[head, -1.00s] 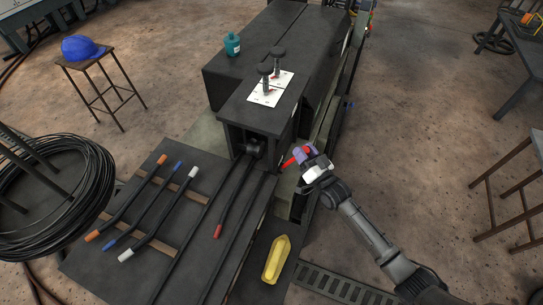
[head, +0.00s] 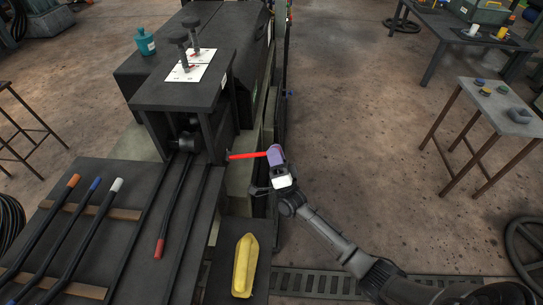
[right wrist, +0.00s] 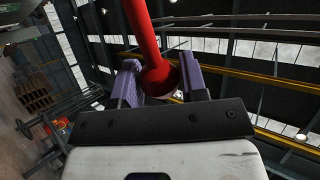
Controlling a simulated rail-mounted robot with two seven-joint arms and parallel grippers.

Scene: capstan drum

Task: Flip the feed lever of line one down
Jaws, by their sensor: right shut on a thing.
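A red lever (head: 247,155) sticks out to the right from the side of the dark machine housing (head: 188,95), nearly level in the head view. My right gripper (head: 275,155) has purple fingers and is shut on the lever's outer end. In the right wrist view the red lever (right wrist: 143,35) comes down from the top, and its rounded end sits between the two purple fingers (right wrist: 160,82). Any line number on the lever cannot be read. My left gripper is not in view.
Two black knobs (head: 186,45) stand on white plates on the housing. Several colour-tipped rods (head: 85,225) lie on the left bench. A yellow object (head: 245,265) lies below my right gripper. A small table (head: 500,105) stands right, with open floor between.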

